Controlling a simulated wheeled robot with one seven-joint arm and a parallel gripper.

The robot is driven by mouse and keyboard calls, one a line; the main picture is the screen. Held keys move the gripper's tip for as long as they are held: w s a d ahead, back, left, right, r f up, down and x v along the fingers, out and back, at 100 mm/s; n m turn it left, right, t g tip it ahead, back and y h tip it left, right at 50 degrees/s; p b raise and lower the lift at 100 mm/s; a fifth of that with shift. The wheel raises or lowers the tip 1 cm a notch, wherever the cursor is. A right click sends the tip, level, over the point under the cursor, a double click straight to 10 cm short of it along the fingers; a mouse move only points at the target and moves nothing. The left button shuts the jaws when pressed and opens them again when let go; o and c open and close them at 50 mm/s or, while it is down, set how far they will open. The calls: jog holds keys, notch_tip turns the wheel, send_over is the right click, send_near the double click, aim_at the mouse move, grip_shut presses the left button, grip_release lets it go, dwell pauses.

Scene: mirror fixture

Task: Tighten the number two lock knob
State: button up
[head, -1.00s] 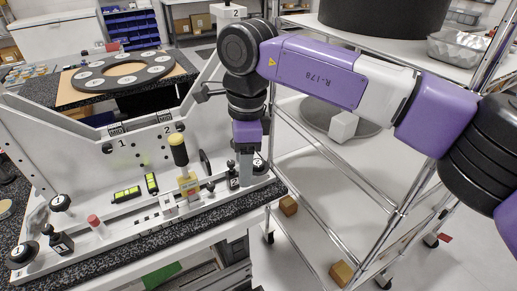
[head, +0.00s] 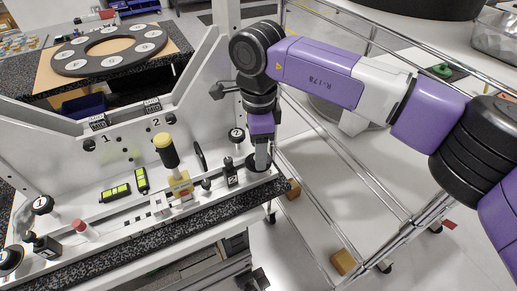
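A white fixture (head: 60,155) stands on a speckled black-edged bench, with "1" and "2" printed on its back wall. At its right end, the "2" side, a round black knob (head: 251,167) sits low on the base. My gripper (head: 262,160) points down at this knob. Its grey fingers overlap the knob in the picture and hide part of it. I cannot tell whether they touch or grip it. A smaller black knob with a white top (head: 237,134) stands just left of my gripper. A black block (head: 231,174) is beside it.
A yellow-topped black handle (head: 166,150) stands mid-fixture, left of my gripper. Matching knobs (head: 43,204) are at the left end. A wire shelf rack (head: 340,200) stands close on the right, under my arm. A dark ring plate (head: 110,50) lies on the table behind.

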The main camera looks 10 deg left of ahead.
jog(key=shift+f, duration=0.85)
grip_shut()
